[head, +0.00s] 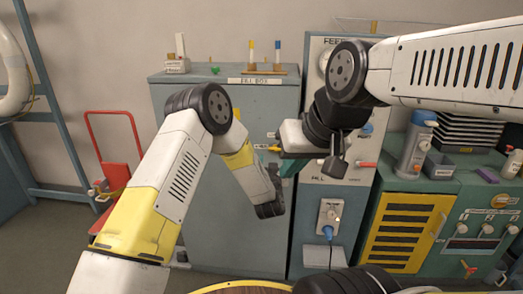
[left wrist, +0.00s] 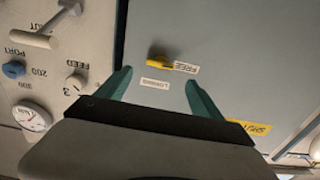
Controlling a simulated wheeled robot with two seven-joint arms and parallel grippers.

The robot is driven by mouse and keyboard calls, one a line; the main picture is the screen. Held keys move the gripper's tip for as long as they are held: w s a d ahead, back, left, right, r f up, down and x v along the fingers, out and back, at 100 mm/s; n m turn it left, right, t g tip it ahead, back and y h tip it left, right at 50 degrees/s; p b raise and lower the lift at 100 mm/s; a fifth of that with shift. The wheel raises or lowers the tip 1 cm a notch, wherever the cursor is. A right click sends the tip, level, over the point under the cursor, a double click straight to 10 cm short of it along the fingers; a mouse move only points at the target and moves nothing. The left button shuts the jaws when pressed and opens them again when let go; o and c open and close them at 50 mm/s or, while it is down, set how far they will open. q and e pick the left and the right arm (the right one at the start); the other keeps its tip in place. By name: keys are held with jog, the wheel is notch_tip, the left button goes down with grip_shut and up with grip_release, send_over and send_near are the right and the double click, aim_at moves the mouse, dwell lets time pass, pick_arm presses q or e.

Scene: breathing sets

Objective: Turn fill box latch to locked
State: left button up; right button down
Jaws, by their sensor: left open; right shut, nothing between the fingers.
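The fill box (head: 225,180) is the grey-blue cabinet with a name label on its top edge. Its small yellow latch (head: 261,147) is on the front near the right side. In the left wrist view, the latch (left wrist: 170,65) has its lever towards the FREE label (left wrist: 187,68); the LOCKED label (left wrist: 155,83) is beside it. My left gripper (left wrist: 158,77) is open, its teal fingers either side of the latch area, not touching the latch. In the head view its fingers cannot be made out. My right gripper (head: 288,168) is shut and empty, in front of the cabinet's right edge.
A control panel (head: 313,210) with gauges and knobs adjoins the fill box on the right. A green bench (head: 400,205) with a yellow grille is further right. A red trolley (head: 113,150) stands at the left. My right arm crosses the panel in the head view.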

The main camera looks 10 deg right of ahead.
aim_at(275, 149)
pick_arm(q)
jog(key=x, duration=0.7)
jog(key=shift+w+d, duration=0.1)
jog(key=shift+w, duration=0.15)
jog(key=c, duration=1.4)
